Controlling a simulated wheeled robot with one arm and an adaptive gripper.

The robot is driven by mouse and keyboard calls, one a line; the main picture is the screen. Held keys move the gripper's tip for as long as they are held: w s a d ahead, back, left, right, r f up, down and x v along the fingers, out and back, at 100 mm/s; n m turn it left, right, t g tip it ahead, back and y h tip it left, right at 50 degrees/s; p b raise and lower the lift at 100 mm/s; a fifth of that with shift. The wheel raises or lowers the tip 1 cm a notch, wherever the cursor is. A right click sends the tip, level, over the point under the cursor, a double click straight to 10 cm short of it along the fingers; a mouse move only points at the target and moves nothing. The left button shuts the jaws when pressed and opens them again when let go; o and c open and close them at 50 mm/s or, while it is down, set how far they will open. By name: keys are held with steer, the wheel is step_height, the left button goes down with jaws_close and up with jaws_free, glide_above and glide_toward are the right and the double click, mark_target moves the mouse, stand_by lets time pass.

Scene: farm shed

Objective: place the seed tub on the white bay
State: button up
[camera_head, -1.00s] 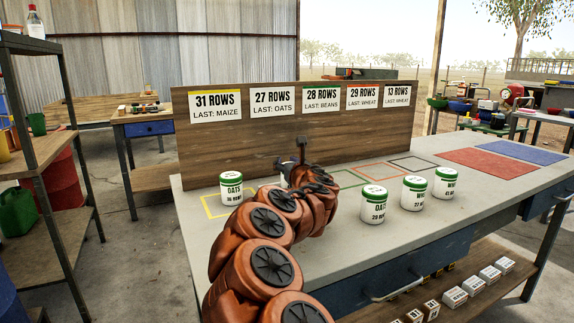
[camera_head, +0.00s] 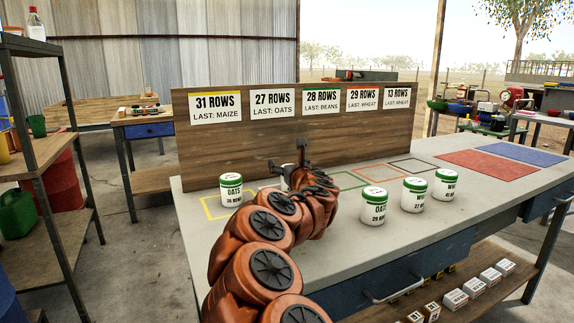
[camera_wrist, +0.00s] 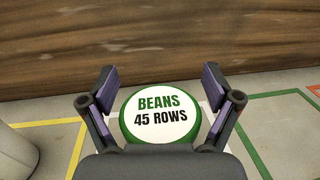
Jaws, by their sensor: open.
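A white seed tub with a green-rimmed lid reading "BEANS 45 ROWS" (camera_wrist: 160,118) stands upright between the spread fingers of my gripper (camera_wrist: 160,82) in the wrist view. My gripper is open, with a finger on either side of the lid. In the head view a small part of this tub (camera_head: 285,178) shows behind my arm. The white bay's outline (camera_wrist: 205,106) shows only in part beside the tub, between the yellow and green bays; the tub and fingers hide most of it. The tub appears to stand within that bay.
An oats tub (camera_head: 231,190) stands in the yellow bay (camera_head: 212,212). A wooden board (camera_head: 240,145) with row signs rises behind. Red (camera_head: 485,163) and blue mats lie far right.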

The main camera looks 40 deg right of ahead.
steer(key=shift+r, duration=0.2)
steer(key=shift+s+a, duration=0.3)
steer(key=shift+s, duration=0.2)
steer(key=shift+p+v, duration=0.6)
steer(key=shift+v, duration=4.85)
steer(key=shift+d, duration=0.1)
steer(key=shift+r, duration=0.1)
